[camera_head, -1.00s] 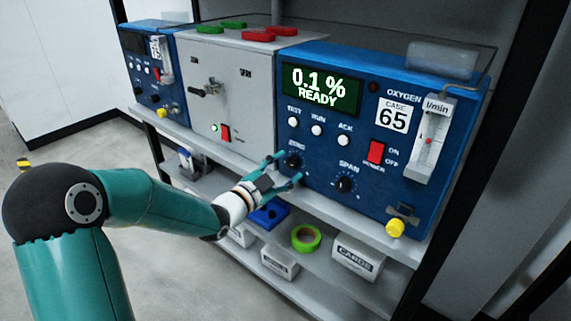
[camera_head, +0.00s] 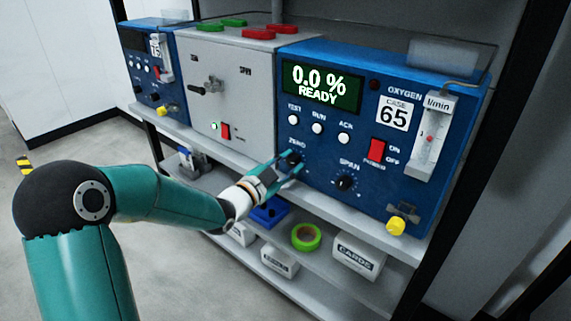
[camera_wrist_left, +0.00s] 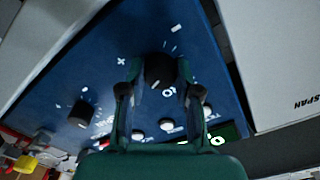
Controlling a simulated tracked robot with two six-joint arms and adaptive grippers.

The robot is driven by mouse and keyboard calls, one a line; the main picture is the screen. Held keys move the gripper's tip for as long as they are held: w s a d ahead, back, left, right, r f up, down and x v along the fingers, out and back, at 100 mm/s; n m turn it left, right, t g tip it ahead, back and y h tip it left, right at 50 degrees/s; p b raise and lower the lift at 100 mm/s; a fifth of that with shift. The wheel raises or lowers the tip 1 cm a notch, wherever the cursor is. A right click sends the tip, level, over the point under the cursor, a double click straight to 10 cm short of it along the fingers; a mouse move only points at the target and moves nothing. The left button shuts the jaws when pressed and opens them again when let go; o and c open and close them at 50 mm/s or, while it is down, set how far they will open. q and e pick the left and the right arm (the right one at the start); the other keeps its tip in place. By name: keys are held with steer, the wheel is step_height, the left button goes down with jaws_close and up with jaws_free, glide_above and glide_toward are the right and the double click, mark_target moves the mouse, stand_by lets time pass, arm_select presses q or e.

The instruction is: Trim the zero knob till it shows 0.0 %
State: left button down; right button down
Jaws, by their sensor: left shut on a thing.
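The zero knob (camera_head: 292,159) is a black knob on the blue oxygen analyser (camera_head: 330,185), under the ZERO label. My left gripper (camera_head: 288,166) has its fingers around it. In the left wrist view the black zero knob (camera_wrist_left: 160,70) sits between the two fingers of my left gripper (camera_wrist_left: 160,84), which is shut on it. The display (camera_head: 320,86) reads 0.0 % and READY in white on dark green. My right gripper is not in view.
The span knob (camera_head: 345,183) is right of the zero knob. Above are white buttons (camera_head: 318,129) and a red power switch (camera_head: 377,150). A grey valve box (camera_head: 235,100) stands at left. Green tape (camera_head: 306,237) and a white box (camera_head: 358,256) sit on the lower shelf.

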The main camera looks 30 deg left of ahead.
arm_select(q)
steer(key=shift+f+n, duration=0.1)
steer(key=shift+n, duration=0.2)
steer(key=c, duration=0.8)
jaws_free()
steer(key=s, duration=1.2)
steer(key=shift+a, duration=0.45)
